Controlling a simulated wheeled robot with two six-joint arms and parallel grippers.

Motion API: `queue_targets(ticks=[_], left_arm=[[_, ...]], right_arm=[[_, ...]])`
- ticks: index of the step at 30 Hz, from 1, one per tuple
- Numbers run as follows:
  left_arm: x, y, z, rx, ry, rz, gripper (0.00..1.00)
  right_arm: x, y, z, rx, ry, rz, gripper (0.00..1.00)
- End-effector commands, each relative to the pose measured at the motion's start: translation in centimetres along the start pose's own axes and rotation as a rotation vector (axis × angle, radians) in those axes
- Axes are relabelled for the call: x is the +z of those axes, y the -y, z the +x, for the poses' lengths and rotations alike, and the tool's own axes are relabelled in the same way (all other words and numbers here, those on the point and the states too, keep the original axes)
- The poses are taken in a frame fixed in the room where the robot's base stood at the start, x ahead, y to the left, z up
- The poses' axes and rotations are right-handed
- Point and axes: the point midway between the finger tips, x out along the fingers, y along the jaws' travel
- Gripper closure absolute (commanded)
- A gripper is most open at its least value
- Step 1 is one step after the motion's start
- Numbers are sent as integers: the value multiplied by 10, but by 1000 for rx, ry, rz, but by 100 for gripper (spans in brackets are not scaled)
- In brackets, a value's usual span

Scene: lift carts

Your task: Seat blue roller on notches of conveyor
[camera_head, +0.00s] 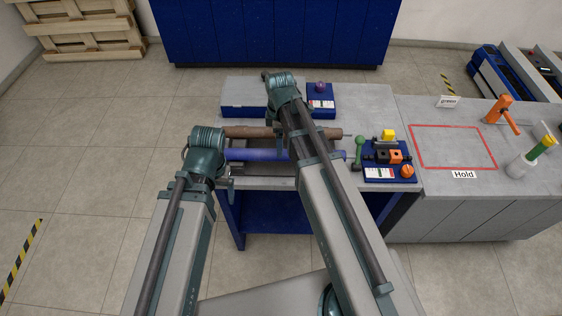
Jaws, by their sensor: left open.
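The blue roller (262,155) lies crosswise at the front of the conveyor (262,184), in front of a brown roller (250,132). My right arm covers part of both rollers, and the blue roller's right end shows beyond it. Whether the blue roller rests in the notches cannot be told; they are hidden or too small. My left gripper (228,169) is open at the left end of the blue roller, mostly hidden by its own arm; contact cannot be made out. My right gripper (280,130) is largely hidden beside my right arm, over the rollers, and its fingers do not show clearly.
To the right, a blue tray (375,175) holds coloured parts, with a green dumbbell-shaped thing (358,150) beside it. A red-outlined area marked Hold (452,147) is empty. Behind are a grey box (245,92) and a purple knob (320,87) on a blue base.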

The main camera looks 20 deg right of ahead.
Motion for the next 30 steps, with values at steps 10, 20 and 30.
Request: queue_targets(ticks=[10,20,30], left_arm=[[-1,-1,14,0,0,-1,13],[-3,-5,48,0,0,-2,13],[-4,-6,65,0,0,-2,13]], right_arm=[[0,0,14,0,0,0,13],[3,-2,49,0,0,1,13],[3,-2,65,0,0,0,13]])
